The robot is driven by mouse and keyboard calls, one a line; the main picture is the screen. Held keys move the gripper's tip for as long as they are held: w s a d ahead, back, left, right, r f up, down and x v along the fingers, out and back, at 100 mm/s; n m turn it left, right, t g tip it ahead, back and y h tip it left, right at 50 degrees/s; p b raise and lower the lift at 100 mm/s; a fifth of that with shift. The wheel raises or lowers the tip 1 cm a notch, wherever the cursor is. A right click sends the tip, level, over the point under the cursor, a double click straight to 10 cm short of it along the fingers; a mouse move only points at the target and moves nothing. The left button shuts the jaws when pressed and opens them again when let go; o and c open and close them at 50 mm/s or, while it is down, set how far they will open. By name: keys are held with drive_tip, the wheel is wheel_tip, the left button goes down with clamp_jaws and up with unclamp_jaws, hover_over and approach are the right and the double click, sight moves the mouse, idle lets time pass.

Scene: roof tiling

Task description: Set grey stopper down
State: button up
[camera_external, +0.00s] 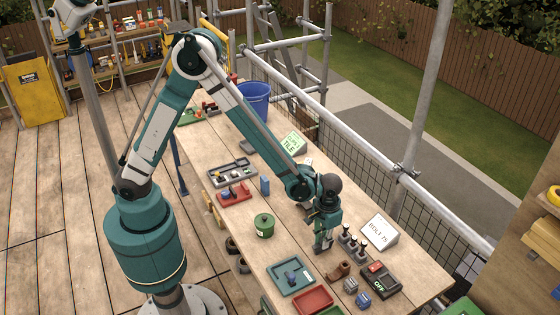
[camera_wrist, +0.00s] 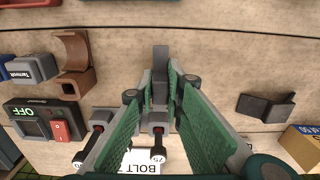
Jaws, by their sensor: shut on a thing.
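My gripper (camera_external: 323,243) is low over the right front part of the workbench (camera_external: 292,242). In the camera_wrist view its green-padded fingers (camera_wrist: 161,92) are closed on a grey stopper (camera_wrist: 160,60), a narrow block standing out beyond the fingertips. In the camera_external view the stopper is too small and too covered by the fingers to make out. I cannot tell whether it touches the wood or hangs just above it.
Upright black-handled bolts (camera_external: 353,240) and a BOLT 75 sign (camera_external: 380,231) stand close right of my gripper. A brown pipe piece (camera_external: 340,270), a switch box (camera_external: 381,281), a blue-grey tray (camera_external: 275,272) and a green pot (camera_external: 264,225) are near. A dark bracket (camera_wrist: 265,107) lies apart.

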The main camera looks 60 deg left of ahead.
drive_tip(key=shift+f, duration=0.2)
drive_tip(key=o, duration=0.8)
drive_tip(key=shift+r, duration=0.2)
drive_tip(key=shift+r+p, duration=0.35)
drive_tip(key=shift+r, duration=5.65)
drive_tip(key=shift+a+r, duration=0.1)
